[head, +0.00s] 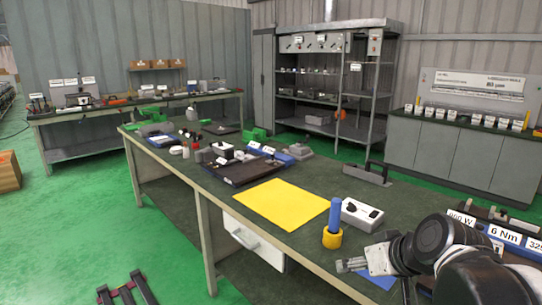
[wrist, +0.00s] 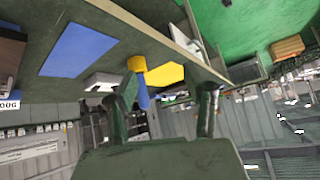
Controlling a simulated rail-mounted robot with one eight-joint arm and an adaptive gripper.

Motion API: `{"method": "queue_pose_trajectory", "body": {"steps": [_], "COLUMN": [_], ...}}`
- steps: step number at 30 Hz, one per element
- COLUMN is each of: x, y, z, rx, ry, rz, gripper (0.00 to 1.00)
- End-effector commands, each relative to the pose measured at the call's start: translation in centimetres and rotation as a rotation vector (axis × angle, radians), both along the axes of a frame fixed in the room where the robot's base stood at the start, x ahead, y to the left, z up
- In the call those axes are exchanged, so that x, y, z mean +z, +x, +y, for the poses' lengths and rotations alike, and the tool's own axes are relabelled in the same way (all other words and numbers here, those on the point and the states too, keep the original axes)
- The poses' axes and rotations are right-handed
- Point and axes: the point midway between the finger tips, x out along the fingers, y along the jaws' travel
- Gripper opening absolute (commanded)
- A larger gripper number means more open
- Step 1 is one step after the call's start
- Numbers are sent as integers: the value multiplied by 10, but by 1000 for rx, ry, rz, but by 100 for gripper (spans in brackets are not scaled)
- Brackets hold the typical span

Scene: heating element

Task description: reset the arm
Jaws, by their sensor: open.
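My gripper (head: 351,265) is at the lower right in the head view, above the near end of the green-topped workbench (head: 300,178). In the wrist view my gripper (wrist: 168,92) has its two fingers spread wide, with nothing held between them. A blue cylinder (head: 335,214) stands upright in a yellow ring-shaped base (head: 332,239), a little beyond and left of my gripper.
A white box with black knobs (head: 362,214) stands beside the cylinder. A yellow mat (head: 282,204) and a blue sheet (head: 380,279) lie on the bench. Labelled items (head: 507,236) stand close by my arm at right.

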Motion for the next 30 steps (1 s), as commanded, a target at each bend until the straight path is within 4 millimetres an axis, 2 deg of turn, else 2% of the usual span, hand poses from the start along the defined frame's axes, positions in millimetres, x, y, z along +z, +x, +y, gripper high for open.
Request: {"method": "queue_pose_trajectory", "body": {"steps": [1, 6, 12, 18, 30], "x": [-1, -5, -10, -12, -12], "y": [-15, -58, -97, -114, -115], "z": [2, 0, -8, -14, -15], "rx": [-17, -97, -188, -236, -243], "ry": [-12, -54, -98, -120, -121], "rz": [21, 78, 114, 124, 124], "gripper": [47, 47, 47, 47, 47]}}
